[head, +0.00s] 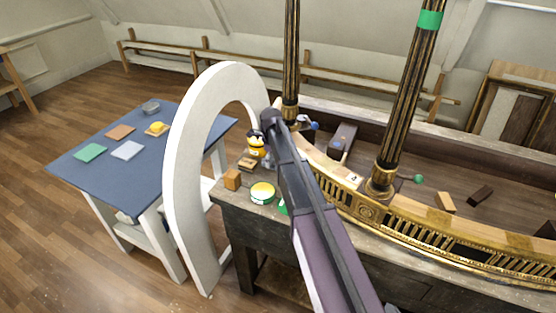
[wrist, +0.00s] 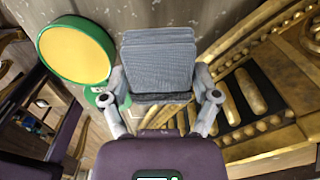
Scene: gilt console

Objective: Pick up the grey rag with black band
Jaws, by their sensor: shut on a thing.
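The grey rag with black band (wrist: 158,58) shows in the wrist view as a folded, ribbed grey cloth with a dark band along its lower edge. My gripper (wrist: 163,88) is shut on it, with one finger at each side of the cloth. In the head view my own arm covers most of the gripper, and I cannot make out the rag clearly there.
A round green-rimmed yellow tin (head: 262,193) stands by an orange block (head: 232,179) on the workbench. A white arch (head: 185,180) rises between the bench and the blue-topped table (head: 85,170). Dark gilt columns (head: 405,100) and the curved gilt console (head: 440,238) are close on the right.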

